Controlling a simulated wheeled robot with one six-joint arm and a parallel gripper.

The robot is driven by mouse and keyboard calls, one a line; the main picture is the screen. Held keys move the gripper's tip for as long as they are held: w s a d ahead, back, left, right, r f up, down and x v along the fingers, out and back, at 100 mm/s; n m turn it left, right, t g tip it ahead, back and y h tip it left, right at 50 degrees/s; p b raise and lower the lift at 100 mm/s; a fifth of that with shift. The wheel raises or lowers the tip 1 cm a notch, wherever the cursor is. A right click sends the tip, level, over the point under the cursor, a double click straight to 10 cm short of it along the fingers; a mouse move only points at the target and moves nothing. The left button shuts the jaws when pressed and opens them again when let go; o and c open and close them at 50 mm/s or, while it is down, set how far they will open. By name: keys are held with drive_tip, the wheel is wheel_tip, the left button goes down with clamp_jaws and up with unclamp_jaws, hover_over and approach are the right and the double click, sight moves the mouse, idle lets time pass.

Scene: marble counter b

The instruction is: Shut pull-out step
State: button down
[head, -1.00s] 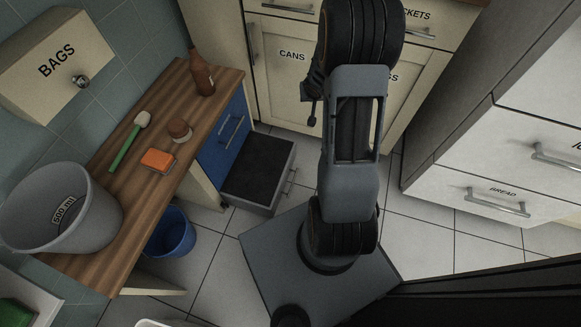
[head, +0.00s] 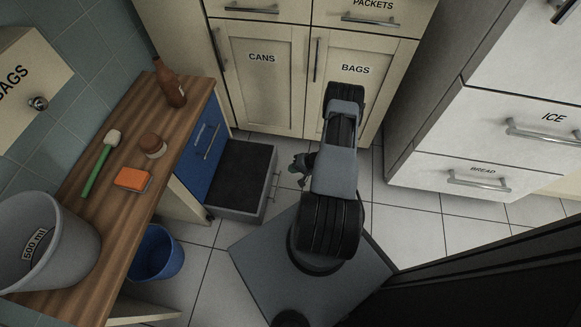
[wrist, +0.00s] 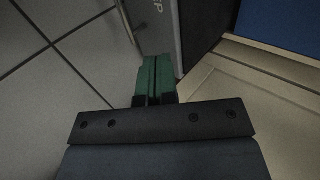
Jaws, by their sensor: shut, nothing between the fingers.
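The pull-out step (head: 241,172) is a grey box with a black top. It stands out on the floor from the foot of the cabinet with blue fronts, in the middle left of the head view. A handle (head: 275,188) is on its right-hand front face. My gripper (head: 300,172) is low, just right of that front face. In the wrist view its green fingers (wrist: 153,75) are together and empty. The step's lettered front (wrist: 158,30), partly reading "EP", lies just beyond the fingertips. I cannot tell whether they touch it.
The wooden counter (head: 62,287) on the left holds a bottle, a brush, a sponge and a grey bucket. A blue bin (head: 157,252) stands on the floor below it. Cupboards marked CANS and BAGS (head: 345,95) close off the back. White drawers (head: 440,180) stand on the right.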

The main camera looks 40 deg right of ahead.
sight(268, 172)
drive_tip(key=b+x, duration=0.1)
drive_tip(key=x, duration=0.2)
drive_tip(key=b+x, duration=0.1)
drive_tip(key=x, duration=0.2)
drive_tip(key=r+b+x, duration=0.1)
drive_tip(key=x, duration=0.2)
drive_tip(key=shift+w+a, duration=1.05)
